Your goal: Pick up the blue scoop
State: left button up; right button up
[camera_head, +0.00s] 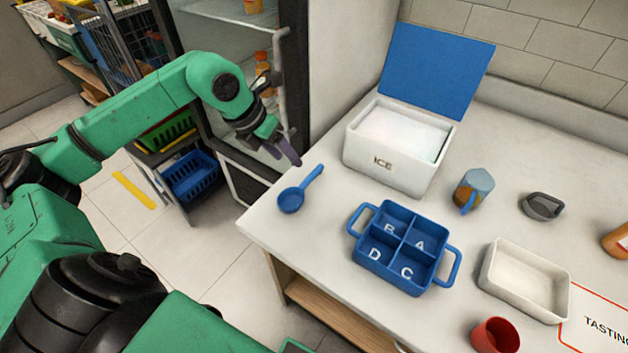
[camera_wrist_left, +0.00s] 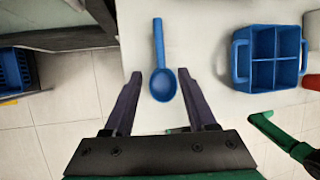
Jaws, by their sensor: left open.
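The blue scoop (camera_head: 292,199) lies on the white counter near its left corner, its handle pointing up and right toward the ice box. In the left wrist view the scoop (camera_wrist_left: 162,86) shows between the fingers, bowl toward me and handle pointing away. My left gripper (camera_head: 289,154) is open and empty, above the counter's left edge and apart from the scoop. In the left wrist view its two dark fingers (camera_wrist_left: 158,88) are spread on either side of the bowl.
A white ice box (camera_head: 388,171) with its blue lid raised stands behind the scoop. A blue four-compartment tray (camera_head: 393,285), a blue-handled cup (camera_head: 474,188), a white tray (camera_head: 484,282) and a red cup (camera_head: 496,337) stand to the right. A fridge door (camera_head: 294,80) is close behind my left gripper.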

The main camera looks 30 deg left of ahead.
aim_at(306, 179)
pick_arm(q)
jog(key=p+x, duration=0.3)
jog(key=x, duration=0.8)
jog(key=shift+w+f, duration=0.15)
jog(key=shift+f, duration=0.25)
grip_shut()
pick_arm(e)
jog(key=s+r, duration=0.1)
jog(key=s+a+r, duration=0.1)
jog(key=r, duration=0.1)
jog(key=shift+r, duration=0.15)
